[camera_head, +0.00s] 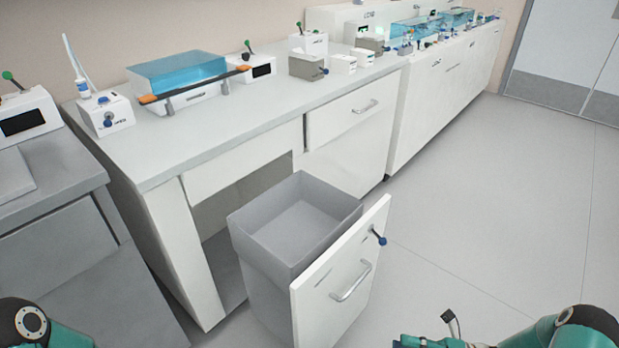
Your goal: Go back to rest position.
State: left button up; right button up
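My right arm comes in at the bottom right, in teal and grey. Its gripper (430,340) shows only in part at the bottom edge, with a small dark piece standing up beside it. Its fingers are cut off, so I cannot tell whether it is open or shut, and I see nothing held in it. Of my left arm, only a teal and black joint shows in the bottom left corner. The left gripper is out of view.
A pulled-out drawer with a grey bin (290,215) and white front (340,285) juts from the white bench (220,135). A blue-topped box (180,72) and several small devices stand on the bench. Grey floor (490,200) is clear at right.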

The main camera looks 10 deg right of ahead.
jog(key=s+a+r+n+g, duration=0.1)
jog(key=s+a+n+g, duration=0.1)
jog(key=a+n+g, duration=0.35)
jog(key=s+a+r+n+g, duration=0.1)
jog(key=s+a+n+g, duration=0.15)
jog(key=a+g, duration=0.6)
jog(key=s+a+f+n+g+h, duration=0.1)
jog(key=s+a+f+n+h, duration=0.3)
jog(key=s+a+n+h, duration=0.35)
notch_tip(320, 180, down, 8)
jog(key=s+d+n+t+h, duration=0.3)
jog(key=n+h, duration=0.3)
jog(key=n, duration=0.8)
jog(key=w+d+f+n+t+h, duration=0.1)
jog(key=w+f+n+t, duration=0.1)
jog(key=w+n+t, duration=0.4)
notch_tip(320, 180, up, 27)
jog(key=w+n+g+p, duration=0.1)
jog(key=p, duration=2.5)
jog(key=shift+w+d+p, duration=0.25)
jog(key=shift+w+p, duration=0.1)
jog(key=shift+p, duration=0.05)
